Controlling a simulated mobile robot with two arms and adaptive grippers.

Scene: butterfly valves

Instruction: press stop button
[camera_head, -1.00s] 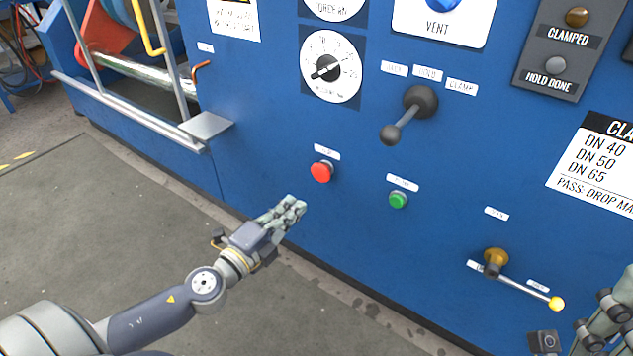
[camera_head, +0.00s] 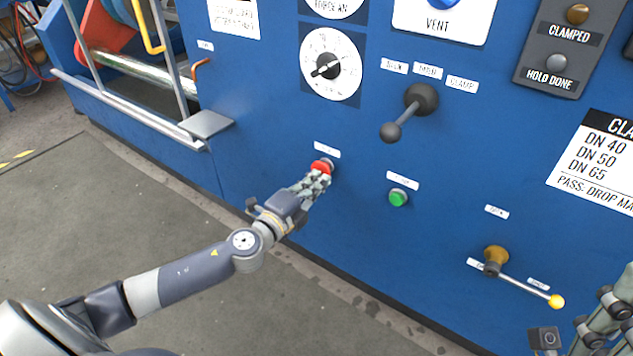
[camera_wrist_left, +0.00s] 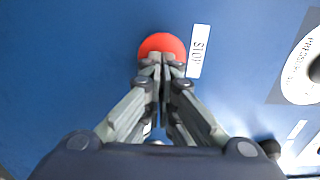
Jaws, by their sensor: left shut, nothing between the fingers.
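The red stop button (camera_head: 321,165) is on the blue panel, under a small white label. In the left wrist view the red button (camera_wrist_left: 161,44) sits beside a label (camera_wrist_left: 198,50) reading STOP. My left gripper (camera_head: 322,177) is shut and empty, its fingertips at the lower part of the button and covering some of it. In the left wrist view its closed fingertips (camera_wrist_left: 163,62) overlap the button's lower edge. Whether they touch it or press it in, I cannot tell. Part of my right gripper (camera_head: 612,310) shows at the right edge; its fingertips are not clear.
A green button (camera_head: 398,197) is to the right of the red one. A black lever (camera_head: 405,115) and a dial (camera_head: 330,66) are above. A yellow-tipped lever (camera_head: 525,286) is at lower right. The panel around the red button is flat and clear.

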